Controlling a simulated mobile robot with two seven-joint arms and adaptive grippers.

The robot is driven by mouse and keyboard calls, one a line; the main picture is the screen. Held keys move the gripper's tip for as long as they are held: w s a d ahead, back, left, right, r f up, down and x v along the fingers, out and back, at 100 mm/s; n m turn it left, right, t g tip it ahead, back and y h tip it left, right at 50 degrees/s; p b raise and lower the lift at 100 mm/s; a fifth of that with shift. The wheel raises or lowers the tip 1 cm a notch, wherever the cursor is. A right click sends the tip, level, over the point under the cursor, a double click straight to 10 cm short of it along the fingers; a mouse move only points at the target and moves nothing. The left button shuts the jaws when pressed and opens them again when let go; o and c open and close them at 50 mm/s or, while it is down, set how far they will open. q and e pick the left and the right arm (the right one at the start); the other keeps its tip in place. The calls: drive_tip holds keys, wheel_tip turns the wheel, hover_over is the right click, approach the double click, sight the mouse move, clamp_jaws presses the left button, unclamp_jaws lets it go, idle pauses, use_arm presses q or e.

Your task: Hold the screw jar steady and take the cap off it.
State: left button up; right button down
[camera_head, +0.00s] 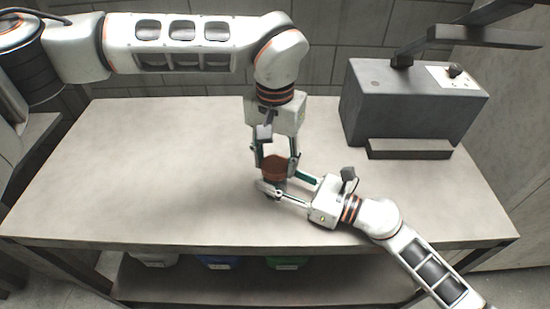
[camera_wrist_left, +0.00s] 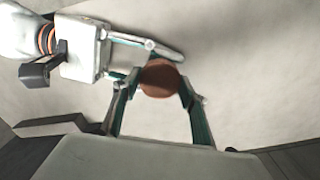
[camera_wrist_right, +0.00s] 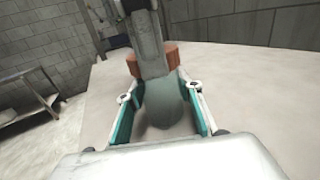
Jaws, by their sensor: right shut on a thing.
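The screw jar has a round reddish-brown cap (camera_head: 275,165) and a grey body (camera_wrist_right: 165,105). It stands upright near the middle of the table. My right gripper (camera_head: 278,190) reaches in low from the right and is shut on the jar body. My left gripper (camera_head: 276,158) points down from above, with one finger on each side of the cap (camera_wrist_left: 160,78). Its fingers are spread about as wide as the cap; firm contact does not show. In the right wrist view a left finger covers part of the cap (camera_wrist_right: 172,58).
A grey box-shaped machine (camera_head: 415,105) with a low ledge in front stands at the table's back right. The pale table (camera_head: 150,170) is clear to the left. Several bins, one of them blue (camera_head: 218,262), sit beneath the table. A tiled wall is behind.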

use_arm(q)
drive_tip(key=shift+c, duration=1.3)
drive_tip(key=n, duration=2.7)
drive_tip(key=shift+n, duration=0.4)
drive_tip(key=n, duration=0.7)
drive_tip(key=shift+r, duration=0.1)
drive_tip(key=n, duration=1.2)
drive_tip(key=shift+n, duration=0.3)
drive_tip(key=n, duration=0.6)
drive_tip(key=shift+n, duration=0.4)
